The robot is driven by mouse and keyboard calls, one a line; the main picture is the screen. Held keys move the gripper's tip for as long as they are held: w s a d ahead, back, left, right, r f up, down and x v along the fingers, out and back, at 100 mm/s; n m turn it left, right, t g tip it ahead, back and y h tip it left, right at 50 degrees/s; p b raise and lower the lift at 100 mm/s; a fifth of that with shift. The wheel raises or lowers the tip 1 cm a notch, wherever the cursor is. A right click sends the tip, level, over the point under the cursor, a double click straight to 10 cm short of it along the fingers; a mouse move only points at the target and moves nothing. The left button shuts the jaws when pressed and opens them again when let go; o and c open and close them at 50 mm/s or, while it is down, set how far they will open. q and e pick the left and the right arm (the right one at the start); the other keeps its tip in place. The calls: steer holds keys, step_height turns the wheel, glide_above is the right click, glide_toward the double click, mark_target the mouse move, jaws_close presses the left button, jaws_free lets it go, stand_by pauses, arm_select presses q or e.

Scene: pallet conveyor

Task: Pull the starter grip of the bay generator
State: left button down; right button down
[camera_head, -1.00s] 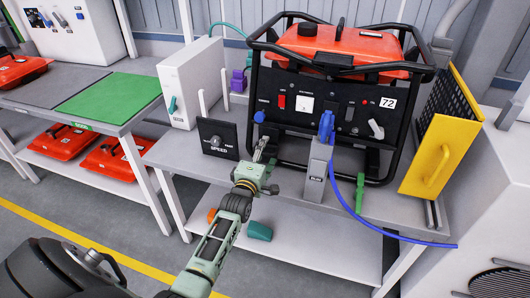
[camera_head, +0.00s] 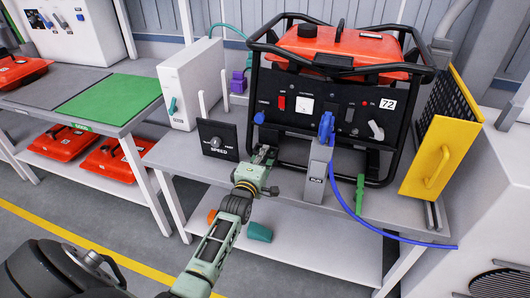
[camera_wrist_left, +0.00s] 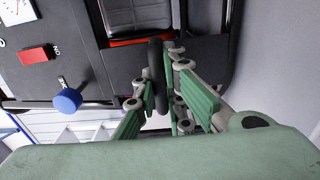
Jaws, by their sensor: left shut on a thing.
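The generator (camera_head: 330,110) is an orange-topped unit with a black panel and a black tube frame, standing on a grey bench. My left gripper (camera_head: 265,154) is at the lower left of its panel, below a blue knob (camera_head: 259,117). In the left wrist view my left gripper (camera_wrist_left: 160,98) has its green-padded fingers shut on a dark, rounded bar, the starter grip (camera_wrist_left: 157,72). The blue knob (camera_wrist_left: 68,101) and a red switch (camera_wrist_left: 36,55) lie to the left there. The grip's cord cannot be made out. My right gripper is not in view.
A grey post with a blue plug (camera_head: 326,125) and blue cable stands before the panel. A SPEED dial plate (camera_head: 217,138) is left of my gripper. A yellow guard (camera_head: 440,155) stands at the right. A teal block (camera_head: 259,231) lies on the lower shelf.

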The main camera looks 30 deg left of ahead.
arm_select(q)
steer(key=shift+s+d+r+p, duration=0.1)
steer(key=shift+s+p, duration=0.15)
steer(key=shift+p, duration=0.05)
steer(key=p+v, duration=0.9)
steer(key=v, duration=1)
steer(key=shift+s, duration=0.25)
steer(key=b+x, duration=0.7)
steer(key=x, duration=1.1)
steer(key=shift+w, duration=0.3)
steer(key=c, duration=0.8)
jaws_free()
steer(key=shift+o, duration=0.2)
steer(key=shift+s, duration=0.1)
